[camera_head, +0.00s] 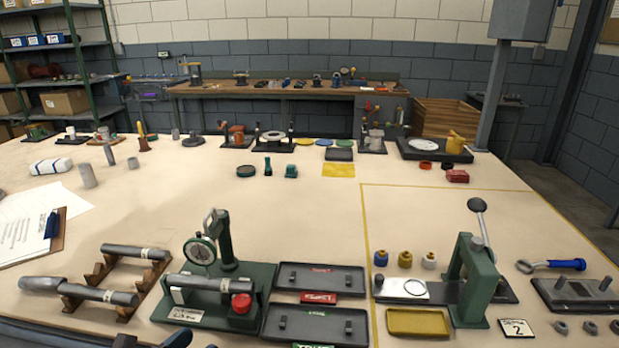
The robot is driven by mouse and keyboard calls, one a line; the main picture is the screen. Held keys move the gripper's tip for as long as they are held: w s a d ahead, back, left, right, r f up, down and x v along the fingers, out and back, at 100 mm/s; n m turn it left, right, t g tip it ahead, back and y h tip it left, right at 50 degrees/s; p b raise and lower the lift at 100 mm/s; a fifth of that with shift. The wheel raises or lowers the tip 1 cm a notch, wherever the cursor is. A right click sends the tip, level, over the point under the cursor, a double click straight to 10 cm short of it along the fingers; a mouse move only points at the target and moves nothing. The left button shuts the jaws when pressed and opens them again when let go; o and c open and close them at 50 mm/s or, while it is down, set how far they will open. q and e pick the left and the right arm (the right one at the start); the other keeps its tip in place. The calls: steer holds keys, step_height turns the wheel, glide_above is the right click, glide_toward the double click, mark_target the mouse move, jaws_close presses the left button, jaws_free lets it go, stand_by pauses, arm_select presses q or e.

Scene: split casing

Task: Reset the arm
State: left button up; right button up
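Part of what looks like my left arm shows as dark shapes along the bottom left edge; its fingertips cannot be made out. My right gripper is not in view. A green dial gauge stand (224,243) stands at the front with a grey cylinder (208,283) lying across its base. Two more grey cylinders (135,251) lie on brown V-shaped rests at the left. A green press (476,280) stands at the front right with its round-knobbed lever (481,222) raised. Two dark trays (322,279) lie between the gauge stand and press, one with a red label, one with a green.
A yellow tray (418,322) lies before the press; blue, yellow and white capped pieces (405,259) stand behind it. A clipboard (32,236) lies at the left. The table's middle is largely clear.

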arm_select(q)
steer(key=s+a+f+m+g+y, duration=0.1)
steer(key=s+f+m, duration=0.4)
steer(key=m, duration=0.6)
steer(key=s+a+f+m+g+y+p, duration=0.1)
steer(key=s+f+m+y, duration=0.3)
steer(key=m, duration=0.7)
steer(key=s+a+f+m+g+y, duration=0.2)
steer(key=s+f+m, duration=0.3)
steer(key=m, duration=0.6)
steer(key=shift+s+a+f+g+y+p, duration=0.15)
steer(key=shift+s+f+g+y+p, duration=0.3)
steer(key=shift+s, duration=0.8)
steer(key=shift+r, duration=0.1)
